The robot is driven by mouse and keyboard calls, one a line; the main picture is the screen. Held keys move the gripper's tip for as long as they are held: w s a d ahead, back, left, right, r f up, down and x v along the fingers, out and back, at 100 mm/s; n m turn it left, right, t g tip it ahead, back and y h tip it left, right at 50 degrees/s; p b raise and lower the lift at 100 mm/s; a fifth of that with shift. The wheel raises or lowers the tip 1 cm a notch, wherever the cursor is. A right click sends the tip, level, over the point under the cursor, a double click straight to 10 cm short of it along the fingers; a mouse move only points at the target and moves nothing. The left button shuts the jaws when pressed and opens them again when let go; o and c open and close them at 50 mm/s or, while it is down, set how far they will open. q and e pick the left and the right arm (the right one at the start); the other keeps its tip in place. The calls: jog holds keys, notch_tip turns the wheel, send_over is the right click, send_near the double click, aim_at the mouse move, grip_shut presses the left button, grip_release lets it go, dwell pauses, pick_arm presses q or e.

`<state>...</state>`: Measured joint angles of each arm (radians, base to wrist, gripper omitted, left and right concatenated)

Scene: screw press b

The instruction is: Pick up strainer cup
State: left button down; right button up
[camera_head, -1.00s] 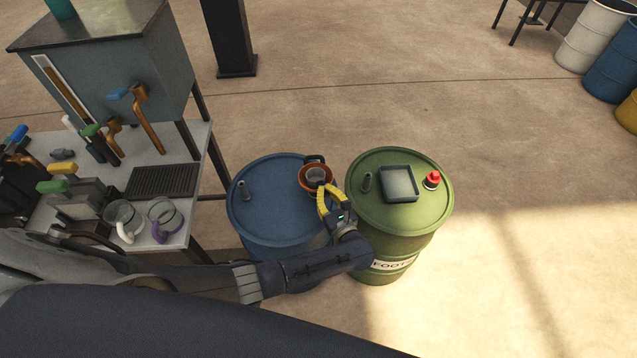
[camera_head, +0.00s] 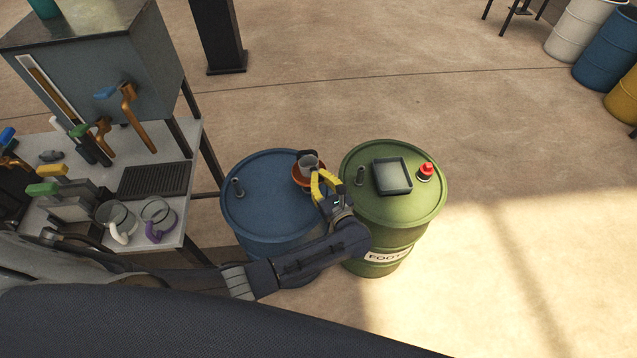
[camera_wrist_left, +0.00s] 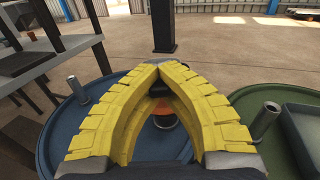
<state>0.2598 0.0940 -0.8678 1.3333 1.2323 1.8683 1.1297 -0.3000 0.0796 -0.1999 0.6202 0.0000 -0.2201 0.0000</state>
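The strainer cup (camera_head: 308,163) is a small grey cup with dark parts. It sits just above a round orange-brown fitting (camera_head: 297,176) at the right edge of the blue drum's top. My left gripper (camera_head: 316,175) has its yellow fingers closed at the cup's near side. In the left wrist view, the fingertips (camera_wrist_left: 158,66) come together in front of a dark shape, and some orange shows below between the fingers. The fingers hide most of the cup there, so the exact grip point is unclear. My right gripper is out of view.
The blue drum (camera_head: 255,205) has a short upright post (camera_head: 237,187). The green drum (camera_head: 410,215) beside it carries a square tray (camera_head: 392,190), a red-capped item (camera_head: 425,172) and another post (camera_head: 360,177). A bench (camera_head: 190,160) with glass mugs and valves stands left.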

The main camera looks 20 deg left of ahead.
pick_arm(q)
notch_tip(320, 180, up, 18)
jog(key=w+d+m+t+h, duration=0.1)
jog(key=d+m+t+h, duration=0.1)
jog(key=s+a+r+m+t+h, duration=0.1)
jog(key=s+a+m+h, duration=0.1)
jog(key=s+h, duration=0.3)
jog(key=s+a+r+m+t+h, duration=0.1)
jog(key=s+a+r+m+h, duration=0.1)
jog(key=s, duration=0.7)
jog(key=shift+a+r+m+t+h, duration=0.25)
jog(key=shift+a+m+h, duration=0.4)
jog(key=shift+m+h, duration=0.7)
